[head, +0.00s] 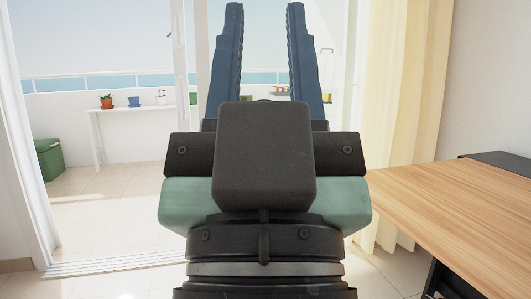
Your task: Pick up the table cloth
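My gripper (265,52) is raised in the middle of the head view with its two blue fingers pointing up. The fingers stand apart with nothing between them. No table cloth can be made out in this view. A bare wooden table top (470,205) is at the right. My gripper and wrist hide the middle of the view.
An open doorway with a floor track (120,262) leads to a balcony at the left. There, a white table (125,111) bears small flower pots, and a green bin (48,158) stands on the tiles. A cream curtain (405,90) hangs behind the wooden table.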

